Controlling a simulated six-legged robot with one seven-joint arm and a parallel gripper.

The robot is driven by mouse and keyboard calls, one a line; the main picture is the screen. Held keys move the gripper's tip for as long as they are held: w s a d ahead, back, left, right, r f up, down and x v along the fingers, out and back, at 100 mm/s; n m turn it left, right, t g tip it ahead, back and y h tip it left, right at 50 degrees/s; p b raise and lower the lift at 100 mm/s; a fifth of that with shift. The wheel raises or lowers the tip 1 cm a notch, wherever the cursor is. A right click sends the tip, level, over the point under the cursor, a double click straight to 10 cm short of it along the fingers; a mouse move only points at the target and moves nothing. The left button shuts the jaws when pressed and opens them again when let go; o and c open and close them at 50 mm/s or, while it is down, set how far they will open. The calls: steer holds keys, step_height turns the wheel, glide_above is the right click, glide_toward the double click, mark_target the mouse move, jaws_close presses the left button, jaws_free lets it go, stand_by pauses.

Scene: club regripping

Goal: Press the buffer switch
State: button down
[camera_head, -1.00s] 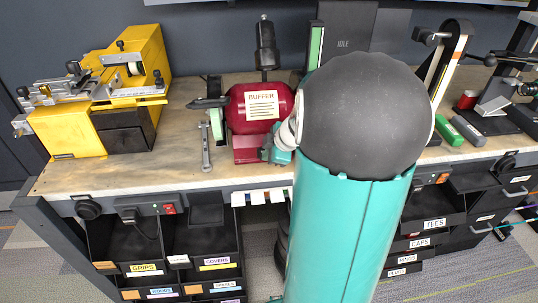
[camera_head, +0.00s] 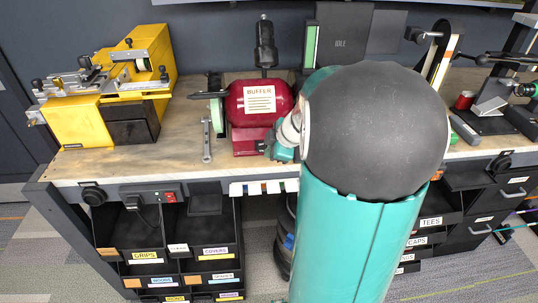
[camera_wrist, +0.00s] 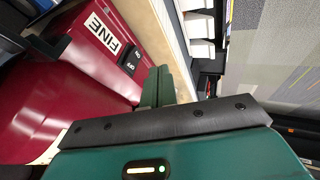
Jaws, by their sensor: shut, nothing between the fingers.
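The red buffer (camera_head: 262,103) stands on the bench with a BUFFER label on its top. In the wrist view its red base (camera_wrist: 70,85) fills the left side and carries a FINE label. A black rocker switch (camera_wrist: 131,60) with small white lettering sits beside that label. My gripper (camera_head: 276,152) is at the right front of the buffer's base in the head view. In the wrist view its green fingers (camera_wrist: 155,86) are shut and empty, just below and right of the switch. I cannot tell whether they touch the base. The switch is not discernible in the head view.
A yellow machine (camera_head: 110,95) stands at the bench's left end, and a wrench (camera_head: 207,143) lies left of the buffer. A dark IDLE screen (camera_head: 345,40) stands behind. Labelled bins (camera_head: 145,255) hang below the bench edge. My arm hides part of the bench.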

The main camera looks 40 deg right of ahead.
steer(key=v, duration=0.7)
